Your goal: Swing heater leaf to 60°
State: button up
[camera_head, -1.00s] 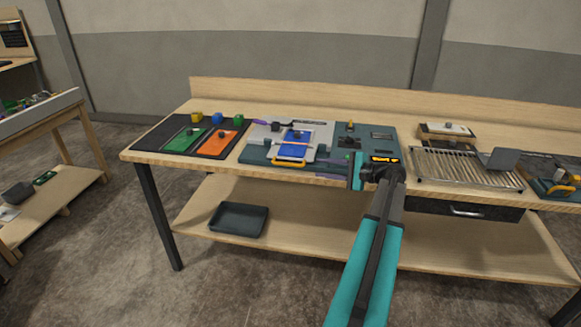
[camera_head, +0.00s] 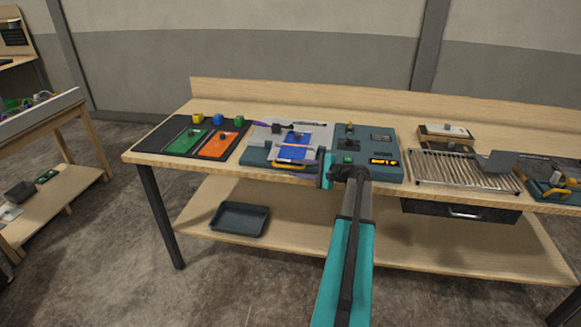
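The heater unit is a grey plate (camera_head: 262,137) on the tabletop with a blue panel (camera_head: 292,143) over it. A yellow-orange handle bar (camera_head: 290,164) is at the panel's front edge. I take the blue panel with this handle as the leaf, but cannot be sure. It looks low and near flat; its exact angle is too small to read. My gripper (camera_head: 318,172) is at the table's front edge, just right of the handle. Its fingers are small and partly hidden by my wrist, so their opening and any contact with the handle cannot be told.
A teal console (camera_head: 385,152) with a lit orange display (camera_head: 384,162) and a green button (camera_head: 348,160) stands right of the panel. A wire rack (camera_head: 462,170) lies further right. Green (camera_head: 187,141) and orange (camera_head: 218,145) plates lie left. A dark tray (camera_head: 239,219) sits on the lower shelf.

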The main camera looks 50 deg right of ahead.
jog(key=shift+x, duration=1.35)
grip_shut()
jog(key=shift+a+p, duration=0.3)
jog(key=shift+p, duration=0.05)
